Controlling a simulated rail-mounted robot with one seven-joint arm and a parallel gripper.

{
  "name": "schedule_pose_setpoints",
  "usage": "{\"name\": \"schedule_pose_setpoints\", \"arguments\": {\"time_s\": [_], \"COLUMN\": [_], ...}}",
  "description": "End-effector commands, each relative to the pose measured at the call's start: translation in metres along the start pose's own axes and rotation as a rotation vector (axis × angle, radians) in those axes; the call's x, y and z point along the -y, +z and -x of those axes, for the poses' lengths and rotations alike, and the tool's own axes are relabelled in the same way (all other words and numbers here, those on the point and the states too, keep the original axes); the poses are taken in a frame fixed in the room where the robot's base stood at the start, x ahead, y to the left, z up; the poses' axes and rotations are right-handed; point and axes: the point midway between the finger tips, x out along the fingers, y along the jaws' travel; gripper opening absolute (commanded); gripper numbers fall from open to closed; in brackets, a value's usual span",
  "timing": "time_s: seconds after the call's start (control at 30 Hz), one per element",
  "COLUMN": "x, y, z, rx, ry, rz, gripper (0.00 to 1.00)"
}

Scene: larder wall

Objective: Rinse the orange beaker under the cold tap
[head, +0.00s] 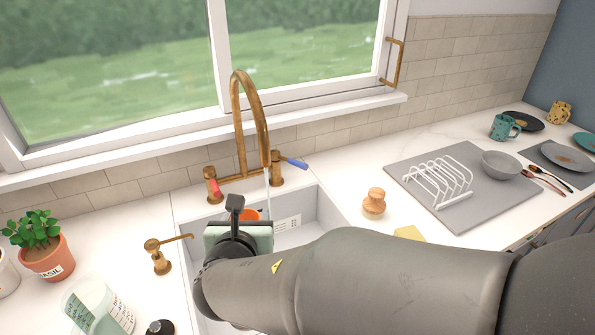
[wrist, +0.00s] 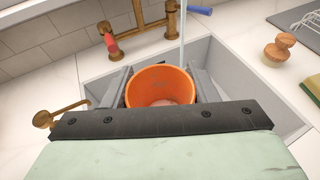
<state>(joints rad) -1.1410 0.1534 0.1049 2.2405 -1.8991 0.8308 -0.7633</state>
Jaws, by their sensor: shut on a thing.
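The orange beaker (wrist: 160,84) is held upright between the two fingers of my gripper (wrist: 161,88), over the white sink (head: 322,215). Its mouth faces up, and in the head view only a bit of the beaker (head: 249,215) shows past my gripper (head: 240,222). The brass tap (head: 240,110) arches over the sink. The cold tap's blue lever (head: 292,162) points right; the red lever (head: 214,186) points toward the front.
A brass soap spout (head: 160,256) and a basil pot (head: 45,257) stand left of the sink. A wooden-handled brush (head: 374,203) and a yellow sponge (head: 409,234) lie right of it. A white rack (head: 440,182) and grey bowl (head: 500,164) sit on a grey mat.

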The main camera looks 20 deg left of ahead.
Motion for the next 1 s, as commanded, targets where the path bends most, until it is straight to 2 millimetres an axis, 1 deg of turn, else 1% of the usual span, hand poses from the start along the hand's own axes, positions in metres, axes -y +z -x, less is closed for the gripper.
{"name": "schedule_pose_setpoints", "arguments": {"time_s": [0.03,0.7,1.0], "x": [0.002,0.019,0.025], "y": [0.000,0.008,0.012], "z": [-0.006,-0.067,-0.088], "rx": [0.001,0.001,0.001], "ry": [-0.002,-0.002,-0.002], "rz": [-0.001,-0.002,-0.001], "gripper": [0.29,0.29,0.29]}}
